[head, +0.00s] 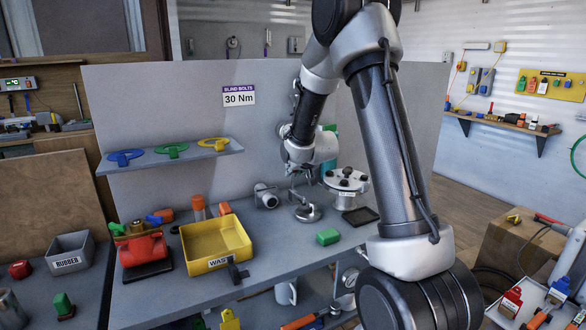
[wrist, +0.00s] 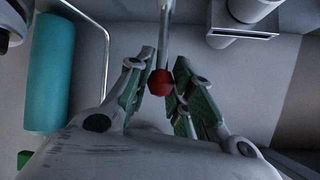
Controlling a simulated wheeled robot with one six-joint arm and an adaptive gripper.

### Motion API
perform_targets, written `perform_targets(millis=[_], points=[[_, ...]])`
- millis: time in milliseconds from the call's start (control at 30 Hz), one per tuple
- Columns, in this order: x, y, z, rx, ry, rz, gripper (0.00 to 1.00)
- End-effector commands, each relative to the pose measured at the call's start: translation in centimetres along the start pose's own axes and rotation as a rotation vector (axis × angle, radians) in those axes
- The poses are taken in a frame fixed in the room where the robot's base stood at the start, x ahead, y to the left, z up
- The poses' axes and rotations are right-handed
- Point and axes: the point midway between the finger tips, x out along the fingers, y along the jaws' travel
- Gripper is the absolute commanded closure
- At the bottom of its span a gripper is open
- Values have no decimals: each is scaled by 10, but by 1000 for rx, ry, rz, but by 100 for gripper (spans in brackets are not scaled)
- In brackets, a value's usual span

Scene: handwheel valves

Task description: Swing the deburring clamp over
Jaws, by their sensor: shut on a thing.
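The deburring clamp seems to be the metal fixture with a round base (head: 308,213) on the grey bench, below my gripper (head: 298,170) in the head view. In the wrist view a thin metal rod (wrist: 165,35) ends in a red knob (wrist: 160,83). My gripper (wrist: 164,70) has its green-padded fingers on both sides of this knob and is shut on it. My wrist and fingers hide the knob and most of the clamp's upper part in the head view.
A white round flanged part with dark knobs (head: 346,183) stands close to the right of the clamp. A grey pipe fitting (head: 266,196) lies to its left. A grey panel (head: 190,110) stands behind.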

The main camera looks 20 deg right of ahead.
Motion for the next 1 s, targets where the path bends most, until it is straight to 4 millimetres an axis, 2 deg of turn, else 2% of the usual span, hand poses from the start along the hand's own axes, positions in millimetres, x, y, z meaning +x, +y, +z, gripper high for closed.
perform_targets(millis=[300, 833, 867, 967, 1000], points=[[-7, 4, 10, 11, 104, -27, 100], [-9, 4, 11, 13, 122, -31, 100], [-9, 4, 11, 13, 122, -31, 73], [-9, 4, 11, 12, 123, -32, 55], [-9, 4, 10, 12, 123, -32, 55]])
